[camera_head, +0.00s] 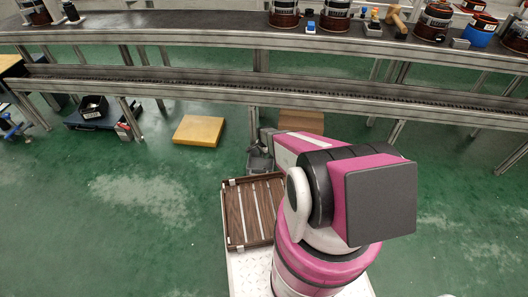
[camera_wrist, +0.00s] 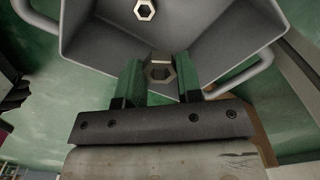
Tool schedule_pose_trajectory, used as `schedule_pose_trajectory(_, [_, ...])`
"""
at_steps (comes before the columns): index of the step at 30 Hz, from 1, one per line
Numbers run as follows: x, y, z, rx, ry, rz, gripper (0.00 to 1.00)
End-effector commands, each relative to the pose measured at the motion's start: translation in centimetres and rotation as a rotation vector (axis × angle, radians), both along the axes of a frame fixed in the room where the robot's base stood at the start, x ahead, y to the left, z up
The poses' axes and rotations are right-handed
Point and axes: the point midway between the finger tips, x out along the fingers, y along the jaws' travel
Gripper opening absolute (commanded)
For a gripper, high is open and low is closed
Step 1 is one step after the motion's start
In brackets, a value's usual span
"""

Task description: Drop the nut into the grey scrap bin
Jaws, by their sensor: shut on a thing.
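My gripper (camera_wrist: 159,66) is shut on a metal hex nut (camera_wrist: 161,74), which sits between the green fingertips in the wrist view. The grey scrap bin (camera_wrist: 215,62) is open beyond the fingers, and the held nut appears over its interior. A second hex nut (camera_wrist: 145,9) lies inside the bin. The held nut cannot be made out there.
A brown slatted crate (camera_head: 235,212) is in front of the bin. A yellow block (camera_head: 198,131) lies on the green floor to the left, and a cardboard box (camera_head: 302,121) is behind my arm.

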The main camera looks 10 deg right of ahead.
Motion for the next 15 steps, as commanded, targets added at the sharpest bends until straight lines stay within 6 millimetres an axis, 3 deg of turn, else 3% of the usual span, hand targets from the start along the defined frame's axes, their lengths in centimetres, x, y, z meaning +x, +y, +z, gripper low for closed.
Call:
schedule_pose_trajectory(11, [0.00, 0.00, -0.79, 0.000, 0.000, 0.000, 0.10])
schedule_pose_trajectory(12, [0.00, 0.00, -0.79, 0.000, 0.000, 0.000, 0.42])
schedule_pose_trajectory(14, [0.01, 0.00, -0.78, 0.000, 0.000, 0.000, 0.62])
schedule_pose_trajectory(15, [0.01, 0.00, -0.78, 0.000, 0.000, 0.000, 0.62])
